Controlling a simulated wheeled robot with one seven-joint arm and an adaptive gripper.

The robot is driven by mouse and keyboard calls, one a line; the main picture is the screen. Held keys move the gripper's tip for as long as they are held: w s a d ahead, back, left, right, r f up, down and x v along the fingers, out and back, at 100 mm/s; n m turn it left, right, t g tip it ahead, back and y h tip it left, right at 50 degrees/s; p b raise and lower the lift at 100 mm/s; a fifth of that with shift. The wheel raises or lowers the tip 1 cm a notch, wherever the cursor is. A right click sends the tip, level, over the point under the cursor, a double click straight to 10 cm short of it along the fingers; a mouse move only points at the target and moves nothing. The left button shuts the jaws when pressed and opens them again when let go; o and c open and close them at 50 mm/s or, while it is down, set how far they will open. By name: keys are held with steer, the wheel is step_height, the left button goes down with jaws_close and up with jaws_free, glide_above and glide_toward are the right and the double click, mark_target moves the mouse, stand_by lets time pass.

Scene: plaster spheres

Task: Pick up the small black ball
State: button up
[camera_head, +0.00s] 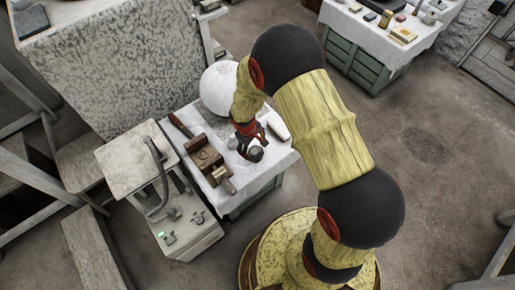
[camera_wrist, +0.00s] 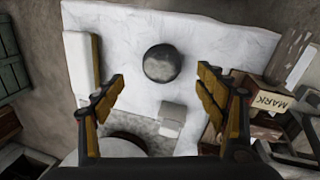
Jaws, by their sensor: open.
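The small black ball (camera_wrist: 162,63) rests on the white cloth of a small table (camera_wrist: 215,45) in the wrist view. It looks dark grey with a mottled surface. It also shows in the head view (camera_head: 256,154), close to my gripper's fingers. My gripper (camera_wrist: 158,92) is open and empty. Its two fingers reach from below on either side in the wrist view, with the ball centred between and just beyond the fingertips. In the head view my gripper (camera_head: 249,140) hangs over the table beside the ball. I cannot tell its exact height above the cloth.
A large white sphere (camera_head: 218,88) stands at the table's back. Wooden tools and blocks (camera_head: 205,158) lie left of the ball. A white block (camera_wrist: 81,60) and a small pale cup-like object (camera_wrist: 172,114) are near the fingers. A grey machine (camera_head: 165,190) stands left of the table.

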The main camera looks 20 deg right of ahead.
mark_target(255, 150)
steer(key=b+x, duration=0.1)
steer(key=x, duration=0.2)
steer(key=b+x, duration=0.2)
steer(key=x, duration=0.2)
steer(key=shift+a+f, duration=0.2)
steer(key=shift+r, duration=0.1)
steer(key=shift+c, duration=0.3)
steer(key=c, duration=1.7)
